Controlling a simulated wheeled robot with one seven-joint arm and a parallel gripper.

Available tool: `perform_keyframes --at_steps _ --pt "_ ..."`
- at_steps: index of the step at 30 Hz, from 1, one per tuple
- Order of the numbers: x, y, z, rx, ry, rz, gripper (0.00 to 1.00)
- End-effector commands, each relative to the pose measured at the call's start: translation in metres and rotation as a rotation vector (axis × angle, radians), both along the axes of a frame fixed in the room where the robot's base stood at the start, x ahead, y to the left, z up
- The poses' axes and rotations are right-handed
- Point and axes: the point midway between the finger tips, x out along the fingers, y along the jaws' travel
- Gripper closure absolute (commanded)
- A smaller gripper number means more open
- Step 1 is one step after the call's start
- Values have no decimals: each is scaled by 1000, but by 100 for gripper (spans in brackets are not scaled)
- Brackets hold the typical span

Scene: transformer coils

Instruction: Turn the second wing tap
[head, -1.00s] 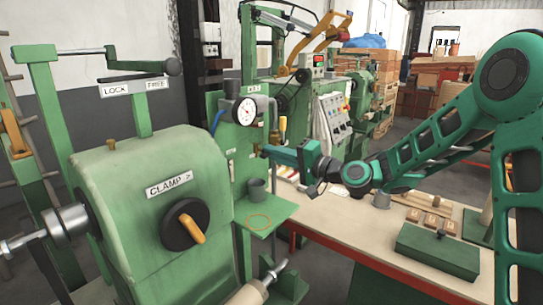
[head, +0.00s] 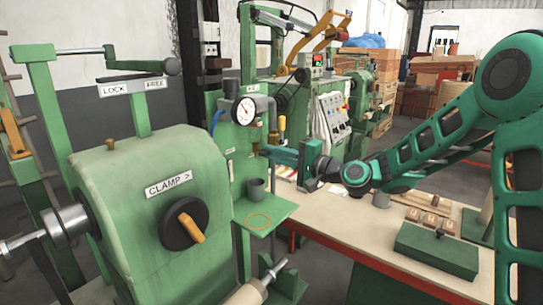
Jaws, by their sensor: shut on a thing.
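My gripper (head: 264,150) reaches left from the arm to the green machine panel below the pressure gauge (head: 244,111). Its jaws are shut on a small wing tap (head: 256,147) at the panel, mostly hidden by the fingertips. Another small brass-coloured fitting (head: 275,138) shows just above the fingers. The tap's exact angle is too small to tell.
A workbench (head: 345,222) with a green box (head: 438,249) lies under my arm.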

Motion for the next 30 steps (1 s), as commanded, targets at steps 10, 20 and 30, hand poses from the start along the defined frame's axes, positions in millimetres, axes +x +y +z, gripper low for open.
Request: perform_keyframes --at_steps 10,20,30 --pt "1 -3 -2 -3 3 -6 71" --pt "-14 -23 -2 -2 4 -6 71" --pt "-50 -72 -3 -4 5 -9 71"
